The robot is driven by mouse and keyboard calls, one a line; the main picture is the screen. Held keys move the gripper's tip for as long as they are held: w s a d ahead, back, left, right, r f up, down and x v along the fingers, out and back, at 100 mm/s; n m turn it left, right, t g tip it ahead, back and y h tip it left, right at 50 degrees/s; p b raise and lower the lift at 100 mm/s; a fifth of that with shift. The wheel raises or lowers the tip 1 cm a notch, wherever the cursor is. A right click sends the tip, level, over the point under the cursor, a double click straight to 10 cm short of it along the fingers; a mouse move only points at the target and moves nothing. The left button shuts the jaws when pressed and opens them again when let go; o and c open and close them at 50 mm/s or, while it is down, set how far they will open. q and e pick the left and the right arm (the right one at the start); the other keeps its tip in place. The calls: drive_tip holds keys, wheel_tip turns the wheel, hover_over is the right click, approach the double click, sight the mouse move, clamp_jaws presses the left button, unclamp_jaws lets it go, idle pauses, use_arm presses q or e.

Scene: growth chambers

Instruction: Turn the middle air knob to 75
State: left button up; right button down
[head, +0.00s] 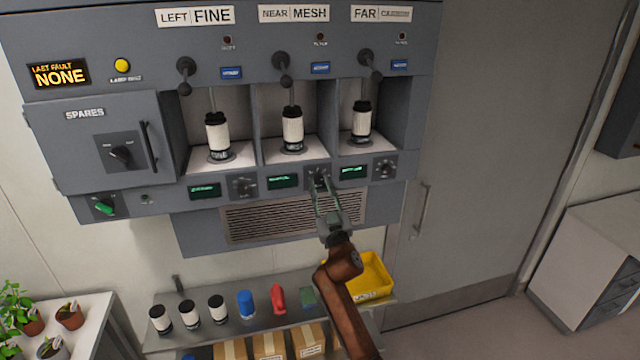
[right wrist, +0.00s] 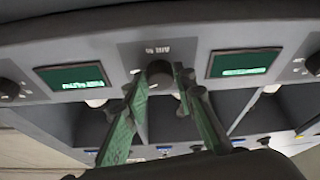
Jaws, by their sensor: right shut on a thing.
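The middle air knob (head: 318,175) is a dark round dial on the grey panel below the NEAR MESH chamber. In the right wrist view the air knob (right wrist: 159,72) is under an upside-down "AIR %" label. My right gripper (head: 320,187) reaches up to it from below. In the right wrist view its green fingertips (right wrist: 162,78) lie on either side of the knob, shut on it. The knob's setting is too small and too covered to read. The green display (head: 282,182) left of the knob has lit text I cannot read. My left gripper is not in view.
Two similar knobs, left (head: 243,186) and right (head: 384,167), sit on the same panel. A vent grille (head: 290,215) is below. A shelf with bottles and a yellow bin (head: 376,272) stands lower down. A grey door (head: 490,150) is at right.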

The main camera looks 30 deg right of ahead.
drive_tip(key=n+y+p, duration=0.1)
drive_tip(key=n, duration=0.1)
drive_tip(key=n+y+p, duration=0.1)
drive_tip(key=n, duration=0.1)
drive_tip(key=shift+d+r+n+y, duration=0.15)
drive_tip(key=shift+n+y, duration=0.15)
drive_tip(key=shift+n+y+p, duration=0.4)
drive_tip(key=shift+n+p, duration=0.3)
drive_tip(key=shift+n, duration=0.3)
drive_tip(key=c, duration=1.6)
unclamp_jaws()
drive_tip(key=shift+s, duration=0.15)
drive_tip(key=d+v, duration=0.1)
drive_tip(key=v, duration=1)
drive_tip(key=shift+s+a+f, duration=0.35)
drive_tip(key=shift+a, duration=0.05)
